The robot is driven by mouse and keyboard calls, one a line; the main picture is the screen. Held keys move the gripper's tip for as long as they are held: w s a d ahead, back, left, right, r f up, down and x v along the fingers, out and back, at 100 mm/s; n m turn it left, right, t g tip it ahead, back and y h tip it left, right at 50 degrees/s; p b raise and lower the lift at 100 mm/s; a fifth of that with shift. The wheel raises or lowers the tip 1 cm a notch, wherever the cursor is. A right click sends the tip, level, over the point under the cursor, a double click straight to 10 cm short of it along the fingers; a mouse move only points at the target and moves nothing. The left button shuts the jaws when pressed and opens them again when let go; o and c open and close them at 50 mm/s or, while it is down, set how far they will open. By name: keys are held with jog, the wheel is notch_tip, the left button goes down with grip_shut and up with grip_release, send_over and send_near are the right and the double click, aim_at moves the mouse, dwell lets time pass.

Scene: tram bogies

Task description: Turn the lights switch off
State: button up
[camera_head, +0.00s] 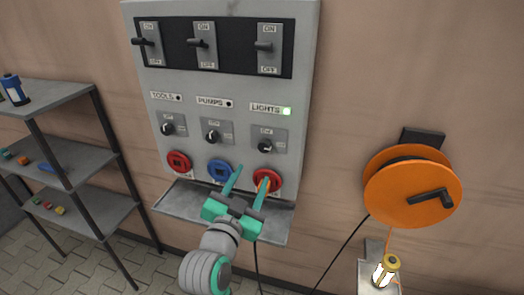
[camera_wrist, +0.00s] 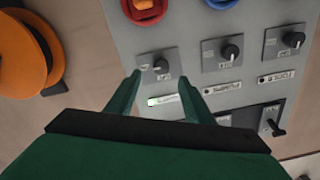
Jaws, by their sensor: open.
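The grey wall panel (camera_head: 230,85) has a LIGHTS column on its right side. There a toggle switch (camera_head: 264,46) sits between ON above and OFF below; its lever sticks out, and I cannot tell its setting. My gripper (camera_head: 252,176) is open and empty, in front of the panel's lower right. In the wrist view, which is upside down, my gripper (camera_wrist: 161,76) frames the LIGHTS knob (camera_wrist: 161,66) and the lit lamp (camera_wrist: 153,102). The LIGHTS toggle is not visible there.
TOOLS and PUMPS columns with similar switches stand left of LIGHTS; their lamps are dark. A metal ledge (camera_head: 180,203) juts out under the panel. An orange reel (camera_head: 400,190) hangs at the right. A shelf rack (camera_head: 75,155) stands at the left.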

aim_at(264, 147)
jog(key=shift+m, duration=0.3)
jog(key=x, duration=0.3)
jog(key=r+x, duration=0.1)
jog(key=x, duration=0.3)
jog(key=r+x, duration=0.1)
jog(key=x, duration=0.3)
jog(key=c, duration=1.1)
jog(key=shift+o, duration=0.2)
